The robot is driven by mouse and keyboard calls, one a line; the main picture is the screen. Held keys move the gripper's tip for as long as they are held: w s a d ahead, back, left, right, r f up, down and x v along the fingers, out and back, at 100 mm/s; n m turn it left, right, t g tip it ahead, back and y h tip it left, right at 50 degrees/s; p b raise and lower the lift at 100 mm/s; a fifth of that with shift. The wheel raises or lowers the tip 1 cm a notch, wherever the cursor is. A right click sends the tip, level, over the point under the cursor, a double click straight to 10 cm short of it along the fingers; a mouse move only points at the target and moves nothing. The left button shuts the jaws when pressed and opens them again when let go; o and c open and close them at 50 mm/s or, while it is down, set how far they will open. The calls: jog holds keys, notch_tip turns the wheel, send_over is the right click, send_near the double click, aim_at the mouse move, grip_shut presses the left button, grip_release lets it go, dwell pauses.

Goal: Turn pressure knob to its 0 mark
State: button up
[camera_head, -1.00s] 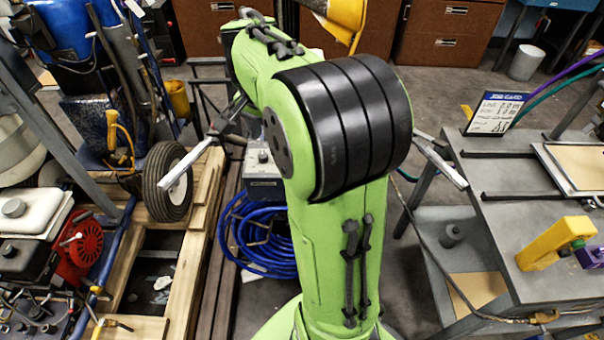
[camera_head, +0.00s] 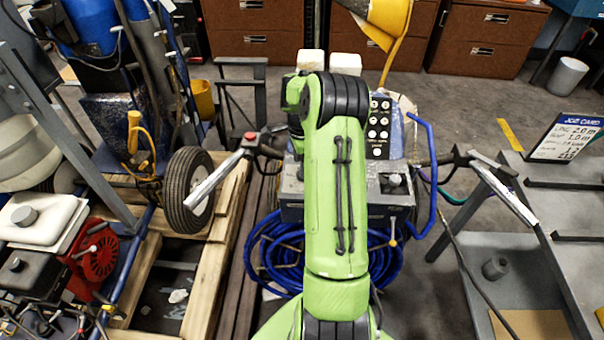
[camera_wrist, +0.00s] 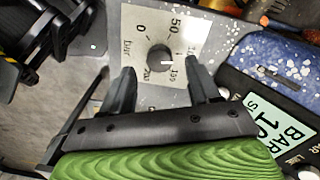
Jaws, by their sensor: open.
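The pressure knob (camera_wrist: 159,58) is a dark round knob in the wrist view, on a pale dial plate (camera_wrist: 136,20) marked in bar, with 0 at upper left and 50 at upper right. A light pointer mark on the knob faces right, toward the higher numbers, away from 0. My gripper (camera_wrist: 161,68) is open, with its dark fingers at the lower left and right of the knob. The fingers look apart from the knob; their height above the plate is hard to judge. In the head view, my green arm hides my gripper and the dial.
A green display reading BAR (camera_wrist: 275,125) and a blue speckled panel (camera_wrist: 265,62) lie right of the dial in the wrist view. In the head view, a black control panel (camera_head: 378,125), handlebars (camera_head: 510,195), a coiled blue hose (camera_head: 275,250) and a wheel (camera_head: 187,190) surround my arm.

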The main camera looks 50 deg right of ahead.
notch_tip(320, 180, down, 3)
jog(key=shift+f, duration=0.2)
jog(key=shift+s, duration=0.1)
jog(key=shift+c, duration=0.2)
jog(key=c, duration=1)
jog(key=shift+r, duration=0.1)
